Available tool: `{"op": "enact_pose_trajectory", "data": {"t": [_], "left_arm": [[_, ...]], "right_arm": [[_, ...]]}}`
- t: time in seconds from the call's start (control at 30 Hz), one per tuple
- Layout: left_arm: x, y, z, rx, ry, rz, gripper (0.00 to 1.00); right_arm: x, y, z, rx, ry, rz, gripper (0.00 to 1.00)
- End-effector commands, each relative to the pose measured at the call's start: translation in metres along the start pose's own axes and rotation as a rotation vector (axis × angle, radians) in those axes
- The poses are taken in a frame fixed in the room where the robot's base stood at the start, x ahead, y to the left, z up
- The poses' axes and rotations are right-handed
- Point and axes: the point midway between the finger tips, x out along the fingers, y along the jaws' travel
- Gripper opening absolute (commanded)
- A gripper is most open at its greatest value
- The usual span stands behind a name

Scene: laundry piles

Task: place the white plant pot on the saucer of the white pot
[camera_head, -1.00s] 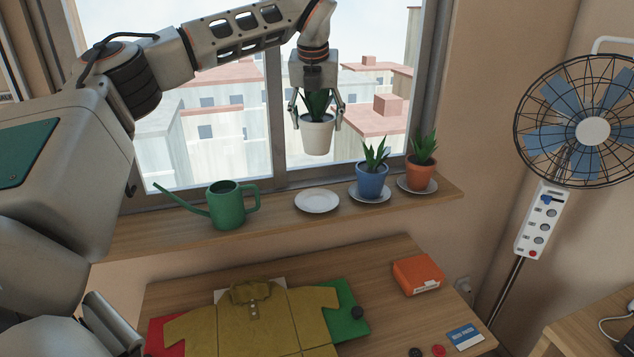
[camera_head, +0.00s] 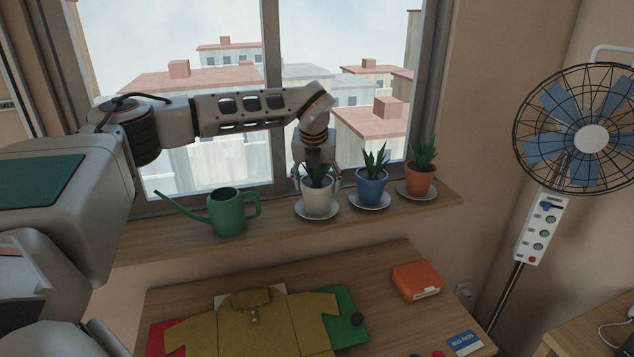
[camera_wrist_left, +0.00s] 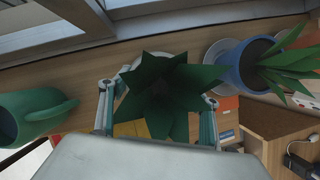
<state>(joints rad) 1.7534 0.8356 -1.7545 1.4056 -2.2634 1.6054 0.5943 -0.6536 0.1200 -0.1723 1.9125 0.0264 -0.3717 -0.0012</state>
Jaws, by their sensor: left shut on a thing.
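The white plant pot (camera_head: 318,204) with a green plant stands upright at the white saucer (camera_head: 301,213) on the windowsill. In the head view the saucer's rim shows around the pot's foot; whether the pot's full weight rests on it I cannot tell. My left gripper (camera_head: 317,184) comes from above and is shut on the pot, one finger on each side. In the left wrist view the plant (camera_wrist_left: 165,90) fills the space between the fingers and hides most of the pot. My right gripper is not in view.
A blue pot (camera_head: 371,190) on its saucer stands close to the right, with an orange pot (camera_head: 420,181) beyond it. A green watering can (camera_head: 228,212) stands to the left. Below are a table with a folded yellow shirt (camera_head: 255,322) and an orange box (camera_head: 417,281).

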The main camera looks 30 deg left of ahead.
Motion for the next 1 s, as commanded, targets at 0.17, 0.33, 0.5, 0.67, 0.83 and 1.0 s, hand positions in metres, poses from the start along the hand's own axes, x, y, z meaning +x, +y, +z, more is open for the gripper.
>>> {"op": "enact_pose_trajectory", "data": {"t": [0.17, 0.33, 0.5, 0.67, 0.83, 1.0], "left_arm": [[0.001, 0.000, 0.001, -0.001, -0.004, -0.002, 0.29], [0.003, 0.000, 0.000, -0.001, -0.003, -0.002, 0.29], [0.003, 0.000, -0.001, -0.001, -0.001, 0.000, 0.79], [0.003, 0.000, -0.001, -0.001, -0.001, 0.000, 0.79], [0.000, 0.000, 0.001, -0.001, -0.002, -0.001, 0.79], [-0.022, 0.000, 0.001, -0.002, -0.004, -0.003, 0.79]], "right_arm": [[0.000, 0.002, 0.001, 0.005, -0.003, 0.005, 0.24], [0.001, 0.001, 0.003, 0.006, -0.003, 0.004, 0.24], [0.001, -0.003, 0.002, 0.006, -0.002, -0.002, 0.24], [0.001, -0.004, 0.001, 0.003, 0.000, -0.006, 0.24], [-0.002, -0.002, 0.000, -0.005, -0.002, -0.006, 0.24], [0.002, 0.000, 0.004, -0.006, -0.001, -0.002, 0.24]]}}
